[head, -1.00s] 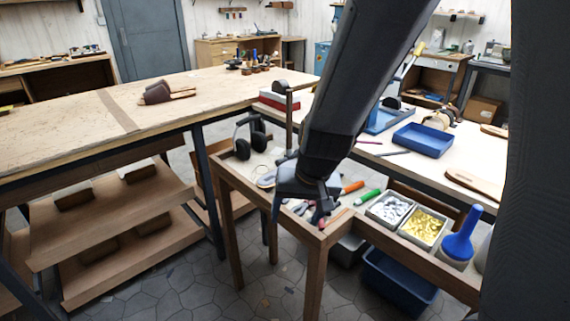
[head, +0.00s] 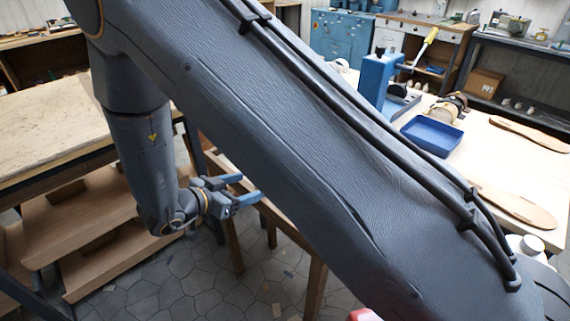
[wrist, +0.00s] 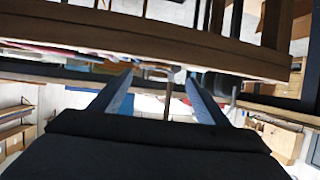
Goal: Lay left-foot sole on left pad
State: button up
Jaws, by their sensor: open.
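Two tan, sole-shaped pieces lie on the pale bench at the right in the head view: a nearer sole (head: 512,204), partly hidden by my arm, and a farther sole (head: 530,134). I cannot tell which is the left-foot one. No left pad can be made out. My gripper (head: 250,187) is open and empty, with blue-grey fingers pointing right, in front of the wooden side table and well away from both soles. In the wrist view the open fingers (wrist: 158,80) show nothing between them but background.
My arm hides much of the middle. A blue tray (head: 432,136) and a blue press (head: 380,82) stand on the pale bench (head: 480,150). A wooden bench (head: 40,130) with lower shelves (head: 105,215) is at left.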

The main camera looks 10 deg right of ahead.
jog(key=shift+w+d+f, duration=0.15)
jog(key=shift+d+f, duration=0.1)
jog(key=shift+d, duration=0.2)
jog(key=p+x, duration=0.2)
jog(key=x, duration=0.4)
jog(key=shift+d+f+p, duration=0.2)
jog(key=shift+d+p, duration=0.15)
jog(key=shift+p, duration=0.05)
jog(key=c, duration=1.3)
jog(key=shift+r, duration=0.1)
